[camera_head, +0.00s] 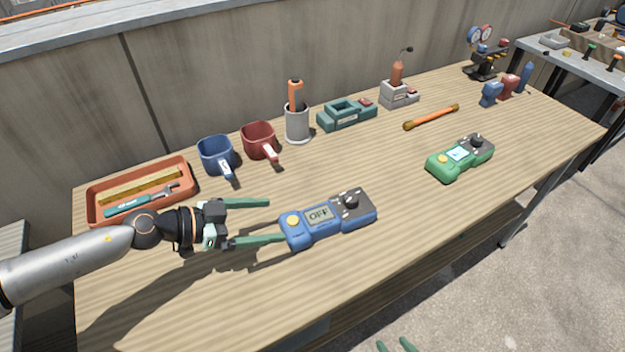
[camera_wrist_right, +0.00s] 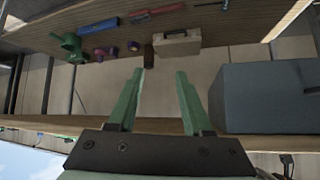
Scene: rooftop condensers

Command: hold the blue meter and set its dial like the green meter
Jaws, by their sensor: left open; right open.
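The blue meter (camera_head: 328,219) lies face up on the wooden table in the head view. Its screen reads OFF, and it has a yellow button and a dark dial (camera_head: 351,201) at its right end. The green meter (camera_head: 460,157) lies further right, with a lit screen too small to read and a dark dial (camera_head: 477,141). My left gripper (camera_head: 276,221) is open just left of the blue meter, its fingers pointing at the meter's left end. My right gripper (camera_wrist_right: 160,88) is open and empty in the right wrist view; only its fingertips (camera_head: 397,345) show at the bottom of the head view.
An orange tray (camera_head: 92,213) with tools, a blue mug (camera_head: 216,155), a red mug (camera_head: 259,140) and a grey cup (camera_head: 297,124) stand along the back. An orange-handled rod (camera_head: 432,117) lies behind the green meter. The table between the meters is clear.

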